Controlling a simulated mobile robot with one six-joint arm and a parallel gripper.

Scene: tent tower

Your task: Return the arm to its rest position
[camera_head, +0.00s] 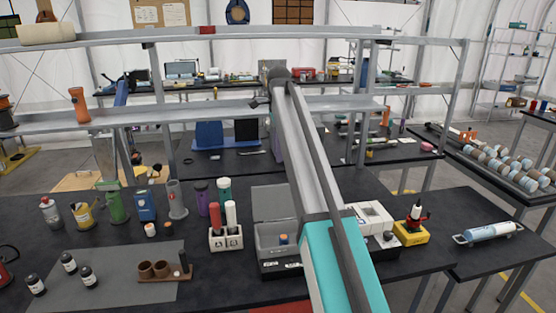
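My arm (318,165) rises from the bottom of the picture, with a teal lower cover and a grey link. It reaches over the black workbench (215,290) to a dark joint in front of the shelf rails. Its far end is behind or beside this link, and I cannot make out my gripper's fingers. I cannot see anything held.
Below the arm are a grey open case (275,205), a white holder (226,239) with red and white cylinders, a white device (370,217) and a yellow-based tool (411,232). Bottles stand at left beside a brown cup stand (160,271). A shelf rail (180,115) crosses behind.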

